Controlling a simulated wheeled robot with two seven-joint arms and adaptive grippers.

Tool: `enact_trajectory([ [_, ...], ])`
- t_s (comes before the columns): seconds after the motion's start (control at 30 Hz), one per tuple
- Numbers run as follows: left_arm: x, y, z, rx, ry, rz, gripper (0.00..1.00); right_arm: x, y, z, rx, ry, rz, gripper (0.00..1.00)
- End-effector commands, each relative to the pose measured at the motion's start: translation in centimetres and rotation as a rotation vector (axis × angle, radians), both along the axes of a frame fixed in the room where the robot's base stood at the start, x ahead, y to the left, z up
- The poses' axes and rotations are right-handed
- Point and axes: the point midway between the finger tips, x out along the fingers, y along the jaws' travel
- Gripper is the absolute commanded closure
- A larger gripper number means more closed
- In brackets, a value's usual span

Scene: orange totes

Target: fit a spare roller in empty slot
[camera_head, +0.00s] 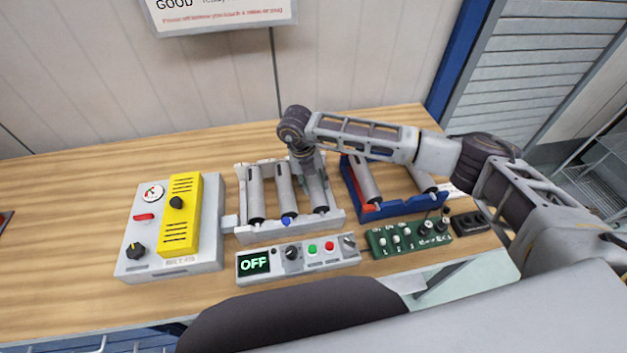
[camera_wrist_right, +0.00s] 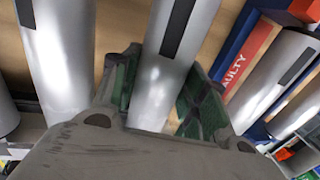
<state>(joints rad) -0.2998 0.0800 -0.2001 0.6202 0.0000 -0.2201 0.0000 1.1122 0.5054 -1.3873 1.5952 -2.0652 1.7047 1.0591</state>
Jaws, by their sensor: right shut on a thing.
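My right gripper (camera_head: 306,165) is over the right-hand end of a pale grey rack (camera_head: 240,236). It is shut on a grey roller (camera_head: 318,194); in the wrist view its green-padded fingers (camera_wrist_right: 160,95) are on either side of this roller (camera_wrist_right: 168,70). The held roller lies in line with the rack's right position; I cannot tell whether its ends are fully seated. Two other rollers lie in the rack, a left one (camera_head: 255,194) and a middle one (camera_head: 286,190) with a blue spot at its near end. My left gripper is out of view.
A blue and red tray (camera_head: 398,208) with two rollers stands close on the right; its red part reads "FAULTY" in the wrist view (camera_wrist_right: 240,65). A control box reading OFF (camera_head: 300,258), a green switch board (camera_head: 410,238) and a yellow-and-grey unit (camera_head: 180,215) surround the rack.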

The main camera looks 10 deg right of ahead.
Motion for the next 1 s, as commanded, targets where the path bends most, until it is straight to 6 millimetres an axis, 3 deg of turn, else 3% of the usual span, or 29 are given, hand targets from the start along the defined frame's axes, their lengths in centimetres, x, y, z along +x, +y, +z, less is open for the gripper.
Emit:
enact_trajectory([
  [0.23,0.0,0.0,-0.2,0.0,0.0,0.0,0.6,0.05,0.02,-0.13,0.0,-0.001,0.0,0.94],
  [0.27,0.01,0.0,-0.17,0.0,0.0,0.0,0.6,0.05,0.01,-0.09,0.001,-0.001,0.0,0.53],
  [0.43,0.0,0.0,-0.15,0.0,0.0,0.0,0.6,0.03,0.0,-0.1,0.0,-0.001,0.0,0.31],
  [1.0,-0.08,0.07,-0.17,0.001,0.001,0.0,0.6,0.03,0.2,0.77,0.001,-0.001,0.0,0.31],
])
